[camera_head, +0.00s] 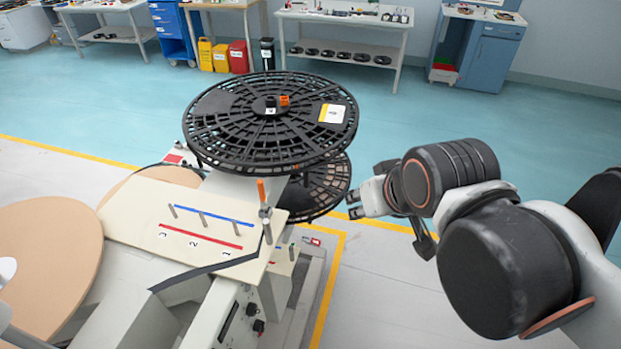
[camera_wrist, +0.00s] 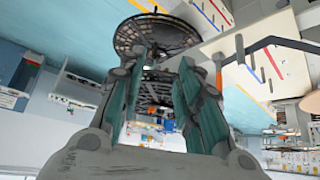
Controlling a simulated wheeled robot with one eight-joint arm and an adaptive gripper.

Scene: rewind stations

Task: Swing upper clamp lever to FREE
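The upper reel (camera_head: 225,125) is a large black slotted disc with a white and yellow label. At its hub is a small orange lever (camera_head: 284,100) beside a black knob; I cannot read its marking or tell whether it is the clamp lever. An upright orange handle (camera_head: 262,190) stands on a post at the cream panel's edge; it also shows in the wrist view (camera_wrist: 219,76). My gripper (camera_head: 361,198) is right of the reels, apart from them, with nothing held. In the wrist view its fingers (camera_wrist: 163,62) are spread, with the reels beyond.
A second black reel (camera_head: 325,190) sits below the upper one. The cream panel (camera_head: 150,215) has pegs, blue and red lines and numbers. Tan discs (camera_head: 40,260) lie at left. Benches and bins line the far wall. Open floor (camera_head: 420,110) lies behind my arm.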

